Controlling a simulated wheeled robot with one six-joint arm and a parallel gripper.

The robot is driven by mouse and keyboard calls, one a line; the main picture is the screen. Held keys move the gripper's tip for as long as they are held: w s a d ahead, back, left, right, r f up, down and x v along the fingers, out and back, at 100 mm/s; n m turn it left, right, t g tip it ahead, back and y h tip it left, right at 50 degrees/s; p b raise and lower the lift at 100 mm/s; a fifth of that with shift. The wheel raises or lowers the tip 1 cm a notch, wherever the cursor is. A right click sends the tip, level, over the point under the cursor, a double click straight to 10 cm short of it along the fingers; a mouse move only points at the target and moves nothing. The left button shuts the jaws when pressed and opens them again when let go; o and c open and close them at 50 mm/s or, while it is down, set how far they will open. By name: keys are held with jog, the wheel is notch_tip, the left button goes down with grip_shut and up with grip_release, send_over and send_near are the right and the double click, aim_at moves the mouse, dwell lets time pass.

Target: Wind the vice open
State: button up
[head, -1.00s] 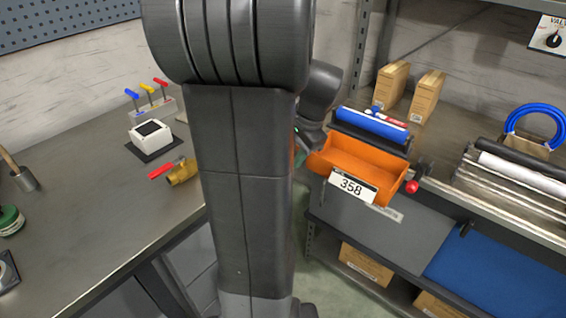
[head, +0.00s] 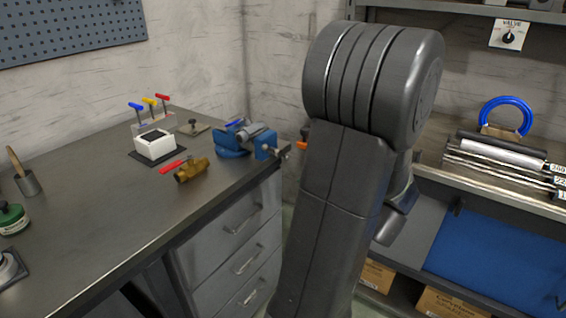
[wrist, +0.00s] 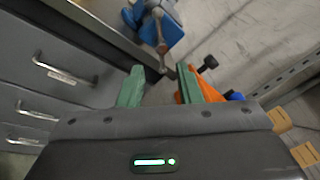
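The blue vice (head: 234,141) stands at the far right corner of the workbench, its metal screw end (head: 283,150) pointing right past the bench edge. In the wrist view, the vice (wrist: 166,30) is at the top, and its metal handle bar (wrist: 161,42) reaches down towards the space between my fingers. My gripper (wrist: 160,84) has its two green fingers apart with nothing held between them. The bar's lower end appears just beyond the fingertips; I cannot tell the exact gap. In the head view my arm hides the gripper.
A brass valve with red lever (head: 192,170), a white box (head: 155,145) and colored-handled tools (head: 150,104) stand on the bench. Drawers (head: 235,255) are below. An orange bin (wrist: 184,97) shows behind my right finger. A shelf with rolls (head: 500,155) is at right.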

aim_at(274, 152)
jog(key=x, duration=1.3)
jog(key=shift+w+a, duration=0.2)
jog(key=shift+w, duration=0.1)
grip_shut()
